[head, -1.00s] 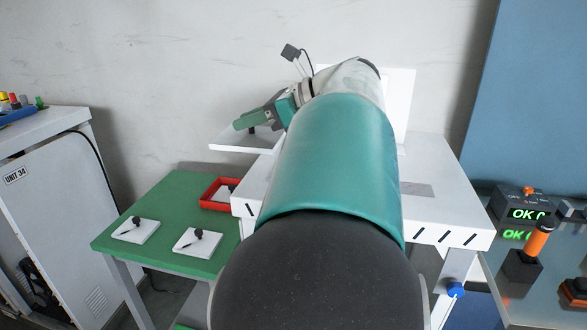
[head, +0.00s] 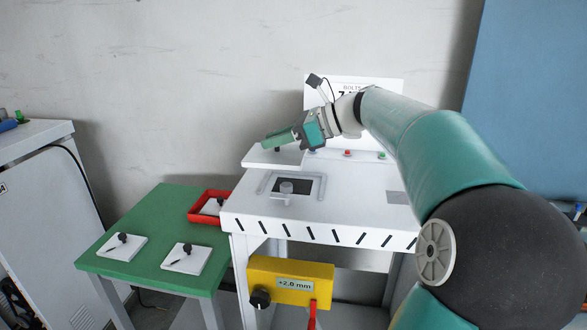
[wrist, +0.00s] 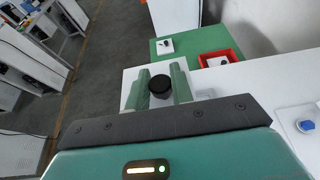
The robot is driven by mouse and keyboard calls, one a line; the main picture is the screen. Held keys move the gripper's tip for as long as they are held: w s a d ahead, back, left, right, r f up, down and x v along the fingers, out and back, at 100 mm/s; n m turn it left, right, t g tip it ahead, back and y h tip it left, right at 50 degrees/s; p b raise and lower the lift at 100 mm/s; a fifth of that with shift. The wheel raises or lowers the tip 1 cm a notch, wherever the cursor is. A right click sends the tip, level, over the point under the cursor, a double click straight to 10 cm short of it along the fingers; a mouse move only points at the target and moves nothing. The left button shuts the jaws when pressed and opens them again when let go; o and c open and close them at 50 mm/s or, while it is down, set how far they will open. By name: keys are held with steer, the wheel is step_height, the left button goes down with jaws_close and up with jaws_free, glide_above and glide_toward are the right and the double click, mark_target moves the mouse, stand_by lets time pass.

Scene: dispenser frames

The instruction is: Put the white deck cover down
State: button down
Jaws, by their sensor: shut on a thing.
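The white deck cover (head: 262,158) is a flat plate with a black knob. My gripper (head: 277,143) is shut on the knob, and the plate hangs below it at the back left of the white deck (head: 350,215). In the wrist view the black knob (wrist: 160,86) sits between the green fingers, with part of the plate around it. The deck has a framed dark opening (head: 307,186) with a pale round post standing in it. The cover appears held above the deck behind this opening; the exact gap cannot be told.
A green table (head: 150,215) on the left carries two white plates with black knobs and a red tray (head: 194,212) holding another. A yellow box (head: 262,268) reading +2.0 mm is on the deck's front. Small coloured buttons line the deck's back. A grey cabinet stands far left.

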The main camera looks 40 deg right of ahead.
steer(key=d+f, duration=0.4)
steer(key=f, duration=0.1)
steer(key=shift+d+f, duration=0.3)
steer(key=shift+f, duration=0.05)
step_height(320, 180, down, 3)
steer(key=shift+d+f, duration=0.15)
steer(key=c, duration=1.2)
jaws_free()
steer(key=v, duration=1.2)
